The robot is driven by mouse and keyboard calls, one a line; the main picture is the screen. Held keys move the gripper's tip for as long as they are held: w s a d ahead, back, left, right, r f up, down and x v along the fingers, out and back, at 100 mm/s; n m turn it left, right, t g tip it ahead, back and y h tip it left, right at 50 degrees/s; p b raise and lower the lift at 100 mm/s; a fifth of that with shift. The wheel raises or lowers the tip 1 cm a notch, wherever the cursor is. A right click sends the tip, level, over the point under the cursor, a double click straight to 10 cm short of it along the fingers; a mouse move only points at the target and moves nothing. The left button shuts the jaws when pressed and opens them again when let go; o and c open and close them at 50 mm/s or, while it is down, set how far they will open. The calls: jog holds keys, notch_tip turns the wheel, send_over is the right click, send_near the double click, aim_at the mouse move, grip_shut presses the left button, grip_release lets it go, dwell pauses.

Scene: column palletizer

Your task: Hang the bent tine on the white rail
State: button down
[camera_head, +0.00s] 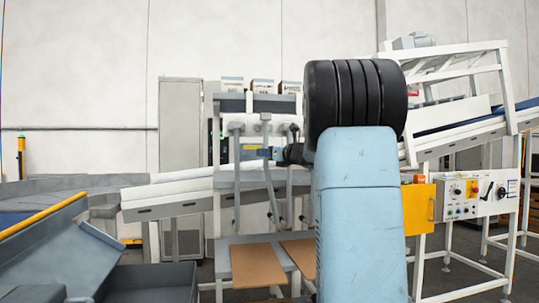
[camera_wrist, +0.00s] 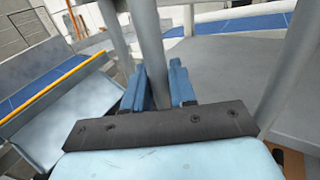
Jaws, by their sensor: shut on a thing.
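The white rail (camera_head: 262,127) runs across the middle of the frame in the head view, left of my arm. The bent grey tine (camera_head: 272,195) is the middle one of several tines, and its lower part slants to the right. Its top is level with the rail; I cannot tell whether it bears on it. My gripper (camera_head: 268,153) is shut on this tine below the rail. In the wrist view my gripper's blue fingers (camera_wrist: 158,88) stand either side of the grey tine (camera_wrist: 151,45). The tine's lower end is hidden there.
A straight tine (camera_head: 237,165) hangs to the left, and another (camera_head: 290,185) is close on the right, partly behind my arm. Brown boards (camera_head: 257,265) lie on the grey shelf below. A yellow box (camera_head: 418,208) and control panel (camera_head: 478,195) stand right.

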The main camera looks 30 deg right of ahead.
jog(key=shift+w+d+f, duration=0.2)
jog(key=shift+w+f, duration=0.2)
jog(key=shift+w, duration=0.25)
jog(key=shift+w+d+f, duration=0.2)
jog(key=shift+w+f, duration=0.25)
jog(key=shift+w, duration=0.25)
jog(key=shift+w+d+f, duration=0.2)
jog(key=shift+w+f, duration=0.2)
jog(key=shift+w, duration=0.25)
jog(key=shift+f, duration=0.1)
dwell(0.5)
jog(key=c, duration=0.8)
grip_release()
jog(key=shift+c, duration=0.2)
jog(key=shift+f, duration=0.1)
jog(key=v, duration=1.3)
jog(key=shift+s, duration=0.35)
jog(key=shift+d, duration=0.1)
